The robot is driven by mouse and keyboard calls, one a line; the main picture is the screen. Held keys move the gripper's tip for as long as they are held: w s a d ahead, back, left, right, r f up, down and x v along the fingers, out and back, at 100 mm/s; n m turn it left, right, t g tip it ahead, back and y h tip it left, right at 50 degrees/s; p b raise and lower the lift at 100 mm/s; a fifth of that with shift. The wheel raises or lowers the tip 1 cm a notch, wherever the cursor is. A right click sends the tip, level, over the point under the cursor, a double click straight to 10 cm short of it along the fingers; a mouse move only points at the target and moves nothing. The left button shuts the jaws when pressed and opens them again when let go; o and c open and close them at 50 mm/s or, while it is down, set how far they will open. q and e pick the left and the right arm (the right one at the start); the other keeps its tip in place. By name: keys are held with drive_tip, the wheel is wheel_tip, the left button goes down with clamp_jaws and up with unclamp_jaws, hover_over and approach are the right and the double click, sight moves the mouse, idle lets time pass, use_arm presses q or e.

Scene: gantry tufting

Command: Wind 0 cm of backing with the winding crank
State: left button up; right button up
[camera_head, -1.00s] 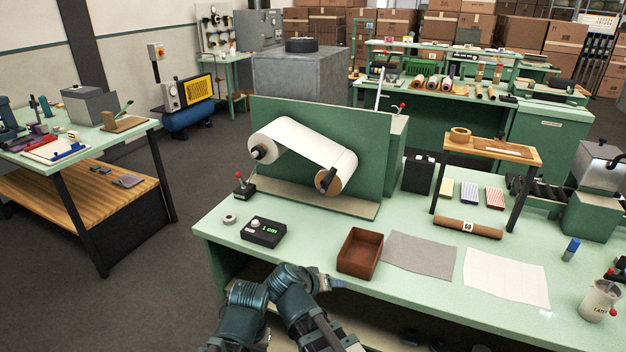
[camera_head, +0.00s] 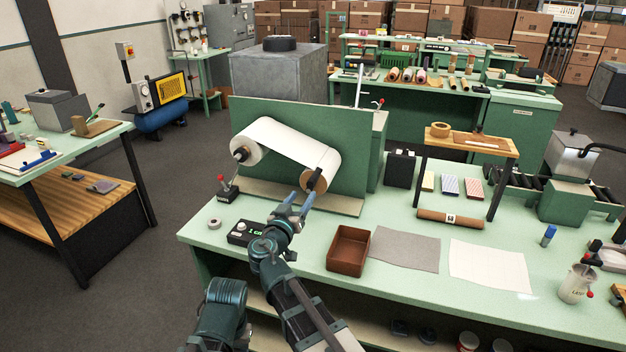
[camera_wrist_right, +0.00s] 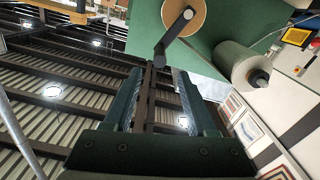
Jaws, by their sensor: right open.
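The winding stand is a green upright panel (camera_head: 350,128) with white backing (camera_head: 290,140) running from a left roll to a brown-cored right roll (camera_head: 318,168). A dark winding crank (camera_wrist_right: 168,40) is fixed to the right roll's core; in the head view it is hard to make out near my fingertips. My right gripper (camera_head: 298,199) is open just below and in front of that roll. In the right wrist view, the crank's end lies just beyond the gap between its fingers (camera_wrist_right: 162,95). A black counter box (camera_head: 240,232) with green digits is partly hidden by my right arm. My left gripper is not in view.
A small red-knobbed lever (camera_head: 222,187) stands left of the panel. A brown tray (camera_head: 347,250), a grey sheet (camera_head: 405,249) and a white sheet (camera_head: 488,266) lie to the right on the green table. A small wooden shelf (camera_head: 490,143) stands behind them.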

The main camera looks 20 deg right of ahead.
sight(313, 179)
drive_tip(key=x, duration=1)
drive_tip(key=shift+w+d, duration=0.2)
drive_tip(key=shift+w, duration=0.05)
clamp_jaws()
idle(1.0)
